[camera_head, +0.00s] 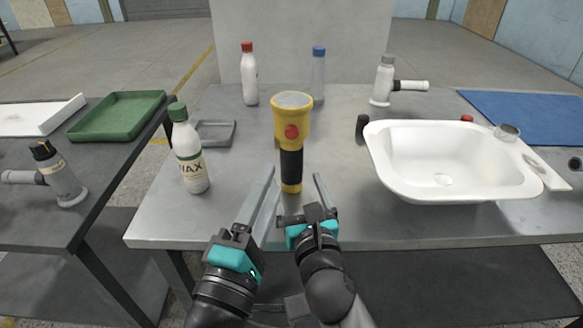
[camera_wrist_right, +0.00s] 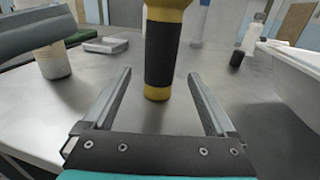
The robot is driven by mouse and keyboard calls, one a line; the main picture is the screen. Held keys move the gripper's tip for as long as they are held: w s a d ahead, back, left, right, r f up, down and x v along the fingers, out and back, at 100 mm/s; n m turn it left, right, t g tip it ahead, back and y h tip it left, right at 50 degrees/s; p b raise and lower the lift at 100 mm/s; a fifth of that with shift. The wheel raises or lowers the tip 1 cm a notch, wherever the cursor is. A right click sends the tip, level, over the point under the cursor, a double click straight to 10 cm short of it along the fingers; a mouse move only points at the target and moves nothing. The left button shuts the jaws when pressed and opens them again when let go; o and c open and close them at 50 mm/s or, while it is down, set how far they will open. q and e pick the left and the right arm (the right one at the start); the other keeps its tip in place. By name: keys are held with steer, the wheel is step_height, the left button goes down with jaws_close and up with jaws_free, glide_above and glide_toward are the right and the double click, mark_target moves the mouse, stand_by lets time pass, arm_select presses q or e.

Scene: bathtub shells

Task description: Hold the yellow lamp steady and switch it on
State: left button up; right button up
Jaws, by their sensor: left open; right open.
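The yellow lamp (camera_head: 292,120) stands upright near the front middle of the grey table, with a wide yellow head, a black grip and a yellow foot. A red button (camera_head: 292,131) is on the side of its head facing me. My right gripper (camera_head: 301,180) is open in front of the lamp. In the right wrist view, the lamp's black grip (camera_wrist_right: 160,52) stands between the lines of the open fingers (camera_wrist_right: 160,74), just beyond their tips, apart from them. My left gripper (camera_head: 270,177) is open and empty, just left of the lamp, its fingers pointing forward.
A white basin (camera_head: 383,172) is at the right. A red-capped bottle (camera_head: 249,80), a blue-capped bottle (camera_head: 318,82) and a white fitting (camera_head: 383,82) stand behind.

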mark_target(294, 177)
steer(key=shift+w+a, duration=0.2)
steer(key=shift+w, duration=0.75)
steer(key=shift+w+a, duration=0.2)
steer(key=shift+w, duration=0.75)
steer(key=shift+w+a, duration=0.2)
steer(key=shift+w, duration=0.75)
steer(key=shift+c, duration=0.2)
jaws_close()
arm_select(q)
jaws_close()
